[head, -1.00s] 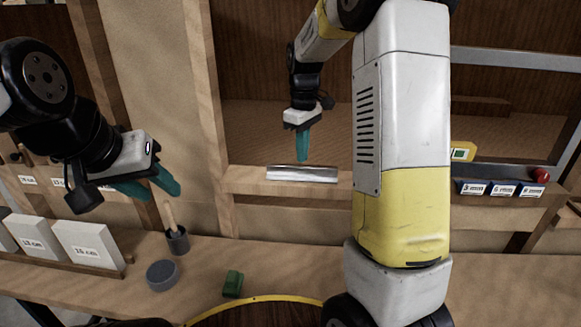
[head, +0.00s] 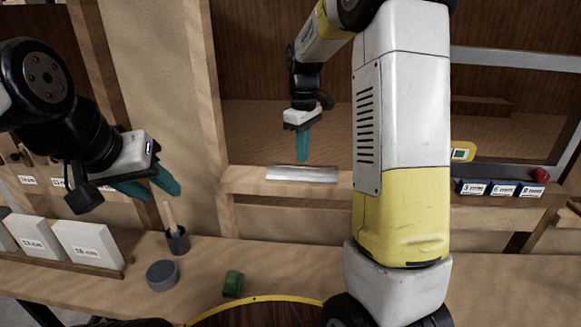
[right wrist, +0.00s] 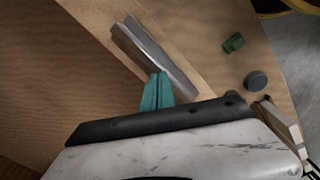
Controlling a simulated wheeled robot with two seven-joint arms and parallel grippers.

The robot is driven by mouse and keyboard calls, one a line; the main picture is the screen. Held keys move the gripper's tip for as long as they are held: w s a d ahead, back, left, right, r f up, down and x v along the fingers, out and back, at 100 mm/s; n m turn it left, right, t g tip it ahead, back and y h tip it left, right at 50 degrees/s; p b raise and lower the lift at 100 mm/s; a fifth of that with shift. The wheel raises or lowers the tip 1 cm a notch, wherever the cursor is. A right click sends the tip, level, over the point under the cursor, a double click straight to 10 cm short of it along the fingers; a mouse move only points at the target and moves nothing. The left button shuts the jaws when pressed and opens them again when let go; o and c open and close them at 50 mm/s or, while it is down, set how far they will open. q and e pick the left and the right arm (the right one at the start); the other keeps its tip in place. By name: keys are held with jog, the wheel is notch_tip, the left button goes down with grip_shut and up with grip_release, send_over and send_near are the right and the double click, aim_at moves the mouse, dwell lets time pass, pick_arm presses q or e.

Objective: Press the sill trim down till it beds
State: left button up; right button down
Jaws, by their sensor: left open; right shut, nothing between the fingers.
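The sill trim (head: 302,173) is a short silver metal strip lying along the wooden sill of the window opening. It also shows in the right wrist view (right wrist: 146,52) as an angled metal profile. My right gripper (head: 302,160) is shut, its teal fingers pointing down at the trim's upper side. In the right wrist view the fingertips (right wrist: 158,76) overlap the trim near its lower end; I cannot tell whether they touch. Whether the trim lies flush on the sill is too small to tell. My left gripper (head: 150,187) is open and empty at the left, away from the sill.
On the bench below stand a grey round puck (head: 162,275), a green block (head: 233,284) and a dark cup with a wooden-handled tool (head: 178,240). White labelled blocks (head: 88,246) stand at left. Blue labelled boxes (head: 502,188) and a red object (head: 540,175) are at right.

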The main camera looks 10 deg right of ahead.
jog(key=shift+f, duration=0.9)
dwell(0.7)
jog(key=shift+r, duration=0.1)
jog(key=shift+r, duration=3.5)
jog(key=s+a+r+m+t+y, duration=0.1)
jog(key=s+m+t, duration=0.2)
jog(key=s, duration=0.9)
jog(key=s+a+r+m+t+y, duration=0.1)
jog(key=s+m, duration=0.4)
jog(key=s, duration=0.7)
jog(key=shift+s+r+t, duration=0.15)
jog(key=shift+r+t, duration=0.65)
jog(key=shift+t, duration=0.3)
